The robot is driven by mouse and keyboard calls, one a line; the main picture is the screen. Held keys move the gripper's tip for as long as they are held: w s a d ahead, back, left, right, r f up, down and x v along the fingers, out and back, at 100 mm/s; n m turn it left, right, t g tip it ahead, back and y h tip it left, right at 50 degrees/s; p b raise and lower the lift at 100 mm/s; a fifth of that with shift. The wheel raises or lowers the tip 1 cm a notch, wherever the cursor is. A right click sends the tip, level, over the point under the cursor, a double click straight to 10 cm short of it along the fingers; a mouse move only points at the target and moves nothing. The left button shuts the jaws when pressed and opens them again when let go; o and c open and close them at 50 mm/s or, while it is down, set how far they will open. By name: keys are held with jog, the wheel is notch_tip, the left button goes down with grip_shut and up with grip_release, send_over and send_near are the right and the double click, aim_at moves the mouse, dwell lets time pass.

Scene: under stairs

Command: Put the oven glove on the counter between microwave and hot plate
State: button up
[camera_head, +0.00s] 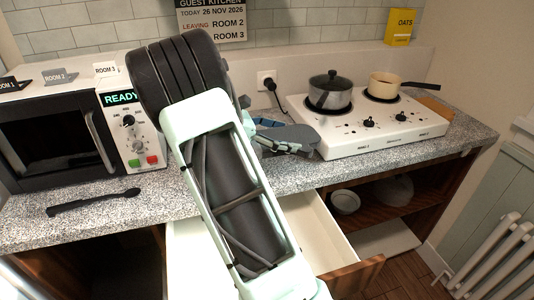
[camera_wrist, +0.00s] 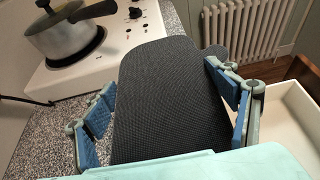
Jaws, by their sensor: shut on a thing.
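The oven glove (camera_head: 297,131) is dark grey and flat, with a textured face in the wrist view (camera_wrist: 170,95). My gripper (camera_head: 275,138) is shut on it, with blue finger pads at its left and right sides in the wrist view (camera_wrist: 165,108). The glove is over the counter (camera_head: 190,187), between the microwave (camera_head: 60,140) and the white hot plate (camera_head: 365,137). I cannot tell whether it touches the counter. My arm hides part of the gripper and the counter behind it.
A lidded pot (camera_head: 330,92) and a cream pan (camera_head: 390,85) stand on the hot plate. An open drawer (camera_head: 325,240) juts out below the counter. A black utensil (camera_head: 93,202) lies before the microwave. A wall socket (camera_head: 267,81) with a plug is behind.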

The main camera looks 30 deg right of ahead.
send_over(269, 160)
notch_tip(269, 160, down, 6)
jog(key=shift+s+d+f, duration=0.1)
jog(key=shift+f, duration=1.65)
jog(key=shift+f, duration=0.1)
jog(key=o, duration=1.7)
jog(key=v, duration=0.7)
jog(key=shift+w+a, duration=0.25)
